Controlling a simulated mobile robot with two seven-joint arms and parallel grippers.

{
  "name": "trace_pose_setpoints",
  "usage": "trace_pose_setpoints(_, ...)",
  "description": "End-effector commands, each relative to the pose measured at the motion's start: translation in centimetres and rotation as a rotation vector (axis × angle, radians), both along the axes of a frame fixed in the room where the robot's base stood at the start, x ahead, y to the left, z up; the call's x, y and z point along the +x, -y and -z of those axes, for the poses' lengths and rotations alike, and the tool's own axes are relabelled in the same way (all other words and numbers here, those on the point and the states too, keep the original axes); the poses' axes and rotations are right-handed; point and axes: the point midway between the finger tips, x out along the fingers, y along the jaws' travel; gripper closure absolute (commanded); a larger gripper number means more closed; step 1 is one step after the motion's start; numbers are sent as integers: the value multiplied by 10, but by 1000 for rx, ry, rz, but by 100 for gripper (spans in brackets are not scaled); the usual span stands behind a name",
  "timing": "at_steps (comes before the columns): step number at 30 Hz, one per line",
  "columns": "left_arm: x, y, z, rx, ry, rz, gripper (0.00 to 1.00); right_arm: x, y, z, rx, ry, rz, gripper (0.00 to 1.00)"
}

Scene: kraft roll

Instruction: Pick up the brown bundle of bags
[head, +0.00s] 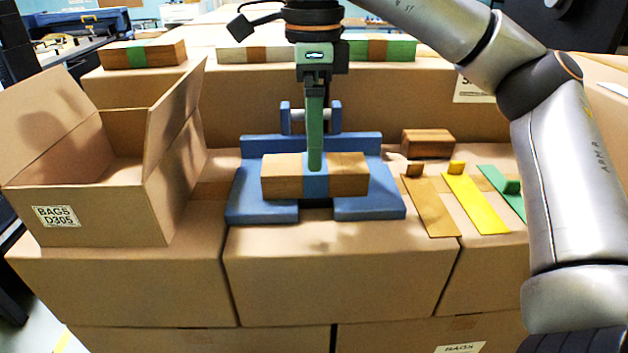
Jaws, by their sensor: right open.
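A brown bundle (283,177) with a blue band around its middle lies flat in a blue cradle (262,210) on the cardboard boxes. My right gripper (315,166) points straight down at the middle of this bundle. It is open, seen nearly edge-on, so one green finger hides the other. The visible fingertip overlaps the blue band; I cannot tell whether it touches. The bundle still rests in the cradle. A smaller dark brown block (428,143) sits behind to the right. My left gripper is not in view.
An open cardboard box (100,215) labelled BAGS D305 stands at the left. Brown, yellow (476,204) and green strips lie at the right. Banded bundles (143,53) lie on the higher boxes behind. A blue upright with a roller (335,117) rises behind the cradle.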

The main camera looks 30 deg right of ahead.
Motion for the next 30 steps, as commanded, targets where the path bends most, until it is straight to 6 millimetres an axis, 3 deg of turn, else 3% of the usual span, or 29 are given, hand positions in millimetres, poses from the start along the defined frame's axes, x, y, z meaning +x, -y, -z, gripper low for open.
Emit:
trace_pose_setpoints(10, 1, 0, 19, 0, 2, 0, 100, 0, 3, 48, 1, -2, 0, 0)
trace_pose_setpoints(20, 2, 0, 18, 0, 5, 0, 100, 0, 3, 51, 2, 1, 1, 1)
trace_pose_setpoints(30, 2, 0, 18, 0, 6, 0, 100, 0, 3, 51, 1, 1, 0, 39)
